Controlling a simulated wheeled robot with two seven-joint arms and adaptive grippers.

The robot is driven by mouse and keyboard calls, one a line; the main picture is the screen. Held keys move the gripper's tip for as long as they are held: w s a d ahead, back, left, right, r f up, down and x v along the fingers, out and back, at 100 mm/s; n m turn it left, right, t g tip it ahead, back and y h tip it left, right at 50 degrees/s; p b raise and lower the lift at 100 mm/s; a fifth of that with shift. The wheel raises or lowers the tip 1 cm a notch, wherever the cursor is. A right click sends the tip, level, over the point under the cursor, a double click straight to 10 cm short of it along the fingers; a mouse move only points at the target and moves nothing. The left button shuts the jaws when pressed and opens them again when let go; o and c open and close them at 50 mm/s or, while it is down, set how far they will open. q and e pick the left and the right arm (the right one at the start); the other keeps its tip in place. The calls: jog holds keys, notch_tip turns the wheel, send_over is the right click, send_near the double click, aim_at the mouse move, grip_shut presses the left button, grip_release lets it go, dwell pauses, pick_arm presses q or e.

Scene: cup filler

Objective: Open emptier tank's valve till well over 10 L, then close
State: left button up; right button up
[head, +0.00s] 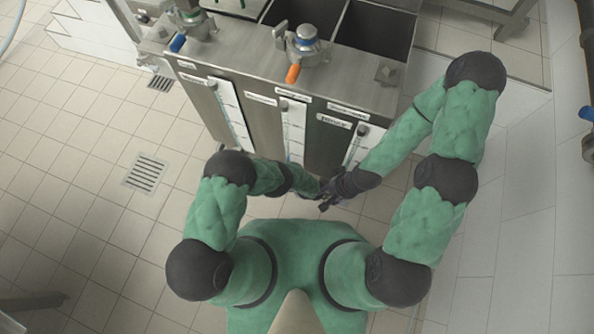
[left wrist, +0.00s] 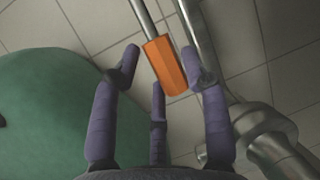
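A steel tank unit (head: 262,70) stands ahead in the head view, with upright level gauges on its front: left (head: 230,112), middle (head: 291,130) and right (head: 355,145). Their levels and labels are too small to read. On top are a valve with an orange handle (head: 292,73) and one with a blue handle (head: 178,43). In the left wrist view my left gripper (left wrist: 161,62) is open, its fingers around an orange handle (left wrist: 167,66) on a metal rod; firm contact cannot be told. My right gripper (head: 334,192) is low before the tanks, close to the left; its fingers are unclear.
Dark open compartments (head: 375,28) show at the top of the unit. Metal pipework (left wrist: 262,130) lies close to the right of my left gripper in the left wrist view. Tiled floor with a drain grate (head: 145,173) is free at the left; a white ledge (head: 480,110) is at the right.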

pick_arm(q)
grip_shut()
jog(key=shift+r, duration=0.15)
jog(key=shift+w+a+r+h+p, duration=0.1)
jog(key=shift+a+r+h+p, duration=0.15)
jog(key=shift+r+h+p, duration=0.55)
jog(key=shift+w+a+r+g+h+p, duration=0.1)
jog(key=shift+a+r+g+h+p, duration=0.15)
jog(key=shift+r+g+h+p, duration=0.35)
jog(key=shift+a+r+n+h, duration=0.3)
jog(key=shift+r+h, duration=0.1)
jog(key=shift+h, duration=0.4)
jog(key=shift+w+a+r+g+h+b, duration=0.1)
jog(key=shift+a+r+g+h+b, duration=0.2)
jog(key=shift+h, duration=0.25)
jog(key=shift+w+a+r+g+h+b, duration=0.15)
jog(key=shift+r+h, duration=0.2)
jog(key=shift+h, duration=0.2)
jog(key=shift+r, duration=0.1)
